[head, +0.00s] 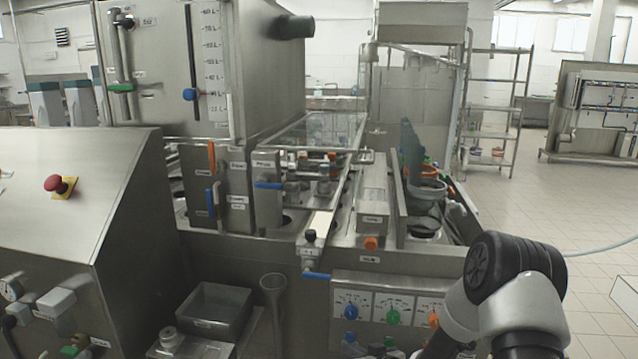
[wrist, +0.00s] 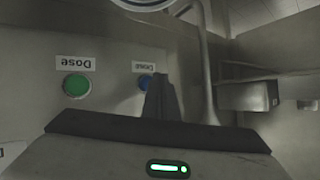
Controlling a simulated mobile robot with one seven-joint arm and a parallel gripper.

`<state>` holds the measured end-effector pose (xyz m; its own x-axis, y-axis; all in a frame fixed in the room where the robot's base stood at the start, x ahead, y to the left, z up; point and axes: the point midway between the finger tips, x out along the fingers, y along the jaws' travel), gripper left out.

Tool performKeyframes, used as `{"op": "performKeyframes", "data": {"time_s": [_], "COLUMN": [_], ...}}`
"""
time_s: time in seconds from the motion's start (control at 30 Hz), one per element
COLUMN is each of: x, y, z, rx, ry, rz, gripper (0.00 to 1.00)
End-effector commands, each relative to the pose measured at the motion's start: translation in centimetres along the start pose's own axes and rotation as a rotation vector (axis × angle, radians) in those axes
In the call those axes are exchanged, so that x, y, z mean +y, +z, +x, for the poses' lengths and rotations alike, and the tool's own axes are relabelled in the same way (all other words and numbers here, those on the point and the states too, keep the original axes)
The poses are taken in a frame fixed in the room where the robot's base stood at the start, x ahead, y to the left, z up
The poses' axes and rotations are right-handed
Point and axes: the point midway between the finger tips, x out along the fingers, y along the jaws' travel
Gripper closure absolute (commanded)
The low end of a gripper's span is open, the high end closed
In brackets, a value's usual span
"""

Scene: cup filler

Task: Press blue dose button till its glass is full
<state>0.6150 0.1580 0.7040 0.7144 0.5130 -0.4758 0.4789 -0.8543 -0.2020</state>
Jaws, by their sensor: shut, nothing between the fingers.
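The blue dose button (wrist: 145,82) is on a steel panel in the wrist view, under an upside-down "Dose" label, partly hidden by my fingers. My gripper (wrist: 163,80) is shut and empty, its dark fingertips overlapping the button's right side; I cannot tell whether they touch it. A green dose button (wrist: 76,85) is to the left. In the head view, a blue button (head: 350,337) is low on the front panel, below a blue knob (head: 351,312). My gripper is out of the head view, below my arm at the lower right. I cannot make out the glass or its fill level.
A green knob (head: 393,317) and an orange knob (head: 433,320) share the panel. A blue-handled valve (head: 317,276) sticks out above it. A grey bin (head: 216,312) and a funnel-shaped tube (head: 273,300) stand to the left. Tiled floor (head: 570,200) is open at right.

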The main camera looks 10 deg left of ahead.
Motion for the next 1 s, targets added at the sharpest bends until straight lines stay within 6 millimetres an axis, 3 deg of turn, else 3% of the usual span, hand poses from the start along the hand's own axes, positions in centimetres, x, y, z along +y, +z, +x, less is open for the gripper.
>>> {"op": "performKeyframes", "data": {"time_s": [0.27,0.8,1.0], "x": [-0.2,-2.8,-3.0], "y": [0.2,2.8,3.1], "z": [-0.2,-3.8,-4.2], "rx": [-0.001,-0.001,0.0], "ry": [0.0,0.0,0.0], "rz": [0.001,0.001,0.0], "gripper": [1.0,1.0,1.0]}}
